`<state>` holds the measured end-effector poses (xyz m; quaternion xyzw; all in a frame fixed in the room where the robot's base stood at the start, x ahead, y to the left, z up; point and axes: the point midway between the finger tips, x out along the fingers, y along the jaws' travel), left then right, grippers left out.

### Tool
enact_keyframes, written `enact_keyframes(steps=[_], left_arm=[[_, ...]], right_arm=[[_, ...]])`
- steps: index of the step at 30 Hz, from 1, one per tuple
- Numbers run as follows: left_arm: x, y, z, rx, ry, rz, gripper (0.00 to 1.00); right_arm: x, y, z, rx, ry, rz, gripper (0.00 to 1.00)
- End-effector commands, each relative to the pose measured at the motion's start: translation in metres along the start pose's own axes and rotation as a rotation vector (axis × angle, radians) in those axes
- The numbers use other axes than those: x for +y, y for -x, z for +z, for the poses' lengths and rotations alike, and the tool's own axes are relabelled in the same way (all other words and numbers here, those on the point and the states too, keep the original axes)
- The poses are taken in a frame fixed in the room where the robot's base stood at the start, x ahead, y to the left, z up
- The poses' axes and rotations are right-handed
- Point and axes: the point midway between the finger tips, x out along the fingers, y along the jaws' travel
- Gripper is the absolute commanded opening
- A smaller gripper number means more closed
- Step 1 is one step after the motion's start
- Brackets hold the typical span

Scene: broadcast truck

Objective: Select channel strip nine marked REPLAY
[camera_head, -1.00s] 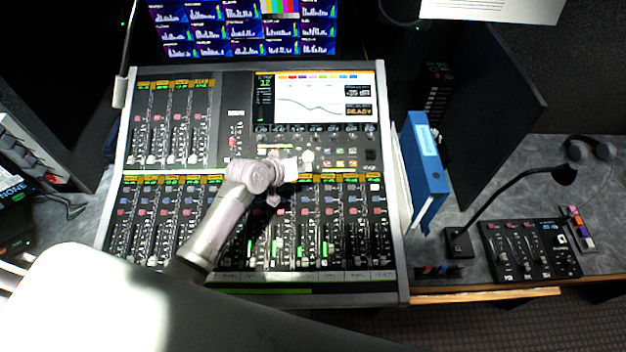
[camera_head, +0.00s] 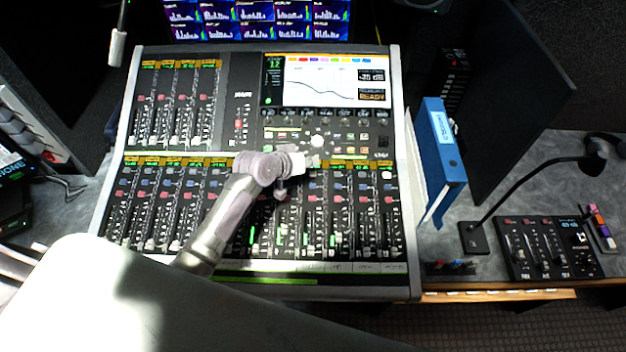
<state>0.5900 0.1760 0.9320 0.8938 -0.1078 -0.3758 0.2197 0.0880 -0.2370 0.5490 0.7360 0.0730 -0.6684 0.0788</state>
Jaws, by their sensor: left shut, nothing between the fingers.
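The mixing console (camera_head: 230,110) fills the middle of the head view, with a screen (camera_head: 322,82) at its upper right. Its lower bank of channel strips (camera_head: 340,210) has yellow-lit labels, coloured buttons and faders. The strip labels are too small to read, so I cannot tell which one is marked REPLAY. My left gripper (camera_head: 304,163) is shut and empty. It is over the top of the lower bank, right of its middle, pointing right. It and its arm hide several strips. I cannot tell whether it touches the console. My right gripper is not in view.
Monitors (camera_head: 255,20) are behind the console. A black partition (camera_head: 515,95) rises at the right.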

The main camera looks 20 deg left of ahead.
Motion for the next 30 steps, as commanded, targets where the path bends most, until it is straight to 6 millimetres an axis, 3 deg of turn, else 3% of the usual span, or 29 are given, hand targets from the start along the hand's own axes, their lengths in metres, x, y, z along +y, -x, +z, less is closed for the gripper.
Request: enact_keyframes(steps=[1,7,30], left_arm=[[-0.007,-0.010,0.008,0.001,0.000,0.000,0.00],[-0.015,-0.021,0.015,0.002,-0.001,0.001,0.00],[-0.015,-0.022,0.015,0.001,0.000,0.001,0.00]], right_arm=[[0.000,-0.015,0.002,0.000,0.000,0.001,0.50],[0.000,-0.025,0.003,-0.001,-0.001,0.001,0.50],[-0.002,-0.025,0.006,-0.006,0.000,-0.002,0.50]])
